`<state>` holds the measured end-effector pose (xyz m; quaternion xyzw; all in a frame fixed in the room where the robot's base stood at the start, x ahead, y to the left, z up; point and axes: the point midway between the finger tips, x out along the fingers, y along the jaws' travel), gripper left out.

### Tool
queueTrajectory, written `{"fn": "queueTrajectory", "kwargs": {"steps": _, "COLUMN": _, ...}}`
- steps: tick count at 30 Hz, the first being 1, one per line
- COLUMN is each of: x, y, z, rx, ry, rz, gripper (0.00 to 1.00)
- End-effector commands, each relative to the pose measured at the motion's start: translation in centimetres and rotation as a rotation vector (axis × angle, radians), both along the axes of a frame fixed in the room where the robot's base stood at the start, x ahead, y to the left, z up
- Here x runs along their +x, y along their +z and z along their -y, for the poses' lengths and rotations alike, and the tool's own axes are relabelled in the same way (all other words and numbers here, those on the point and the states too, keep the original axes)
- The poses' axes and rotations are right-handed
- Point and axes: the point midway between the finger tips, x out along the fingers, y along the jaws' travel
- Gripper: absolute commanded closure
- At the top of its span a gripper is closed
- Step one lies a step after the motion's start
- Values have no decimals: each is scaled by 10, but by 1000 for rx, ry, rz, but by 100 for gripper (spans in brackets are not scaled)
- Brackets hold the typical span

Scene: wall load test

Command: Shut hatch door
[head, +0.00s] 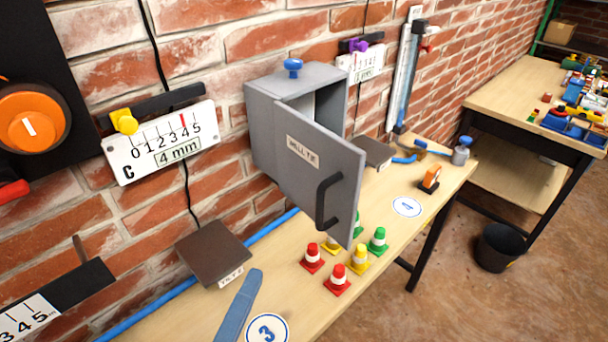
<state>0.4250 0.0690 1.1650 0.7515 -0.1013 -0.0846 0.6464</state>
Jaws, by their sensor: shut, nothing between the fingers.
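The hatch is a grey metal box (262,122) fixed to the brick wall above the bench. Its grey door (305,180) stands open, swung out toward me over the bench, and a dark gap shows between door and box on the right. The door carries a small label and a black bow handle (324,202) near its free edge. A blue knob (292,66) sits on top of the box. Much of the inside is hidden behind the door. My gripper is not in this view.
Several small red, yellow and green cones (337,282) stand on the bench below the door's free edge. A brown plate (213,252) lies to the left. A gauge (160,145) hangs left of the box. A black bucket (499,247) stands on the floor.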

Motion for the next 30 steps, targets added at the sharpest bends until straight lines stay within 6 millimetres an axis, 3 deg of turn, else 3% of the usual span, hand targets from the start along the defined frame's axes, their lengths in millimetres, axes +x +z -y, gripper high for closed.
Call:
{"fn": "queueTrajectory", "kwargs": {"steps": 1, "x": -7, "y": 9, "z": -1, "rx": -44, "ry": -4, "rz": -24, "gripper": 100}}
{"fn": "queueTrajectory", "kwargs": {"steps": 4, "x": -15, "y": 10, "z": -2, "rx": -105, "ry": -14, "rz": -46, "gripper": 100}}
{"fn": "queueTrajectory", "kwargs": {"steps": 9, "x": -13, "y": 9, "z": 0, "rx": -137, "ry": -20, "rz": -54, "gripper": 100}}
{"fn": "queueTrajectory", "kwargs": {"steps": 14, "x": 10, "y": 11, "z": 8, "rx": -135, "ry": -23, "rz": -51, "gripper": 100}}
{"fn": "queueTrajectory", "kwargs": {"steps": 24, "x": 80, "y": 10, "z": 28, "rx": -132, "ry": -21, "rz": -52, "gripper": 100}}
{"fn": "queueTrajectory", "kwargs": {"steps": 30, "x": 92, "y": 9, "z": 53, "rx": -132, "ry": -20, "rz": -53, "gripper": 100}}
